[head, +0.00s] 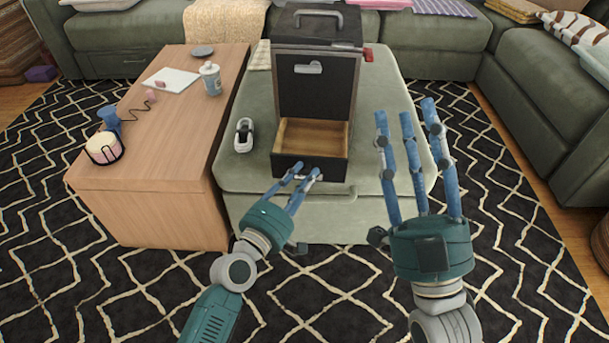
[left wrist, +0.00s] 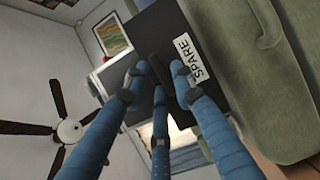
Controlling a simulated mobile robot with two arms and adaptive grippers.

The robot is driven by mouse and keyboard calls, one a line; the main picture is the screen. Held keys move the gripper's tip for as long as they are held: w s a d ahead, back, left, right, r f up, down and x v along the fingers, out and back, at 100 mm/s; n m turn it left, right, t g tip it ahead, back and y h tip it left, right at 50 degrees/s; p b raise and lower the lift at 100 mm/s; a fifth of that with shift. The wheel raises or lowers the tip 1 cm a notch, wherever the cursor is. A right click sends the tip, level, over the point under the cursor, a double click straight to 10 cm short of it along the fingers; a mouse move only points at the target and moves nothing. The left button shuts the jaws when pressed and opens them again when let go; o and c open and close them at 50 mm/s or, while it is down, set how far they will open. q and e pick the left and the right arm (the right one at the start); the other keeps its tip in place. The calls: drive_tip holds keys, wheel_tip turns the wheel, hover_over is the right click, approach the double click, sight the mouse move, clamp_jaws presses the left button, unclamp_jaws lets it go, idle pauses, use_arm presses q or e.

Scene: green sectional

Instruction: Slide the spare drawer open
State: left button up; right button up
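A dark cabinet (head: 316,95) with a top handle stands on the green ottoman. Its lower drawer (head: 337,168) is pulled out, showing an empty wooden inside (head: 312,134). In the left wrist view the dark drawer front carries a white label reading SPARE (left wrist: 187,58). My left gripper (head: 307,172) is at this drawer's front. In the left wrist view its blue fingers (left wrist: 158,78) close around the dark handle (left wrist: 157,68), partly hiding it. My right gripper (head: 408,112) is open and empty, with fingers spread, to the right of the drawer and apart from it.
The ottoman (head: 245,172) holds a white and black object (head: 243,135) left of the drawer. A wooden table (head: 160,135) at left bears a bottle (head: 210,78), a blue cup and a pink-topped container (head: 104,148). Green sofas line the back and right. Patterned rug lies in front.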

use_arm(q)
drive_tip(key=v, duration=1.1)
drive_tip(key=shift+s, duration=0.15)
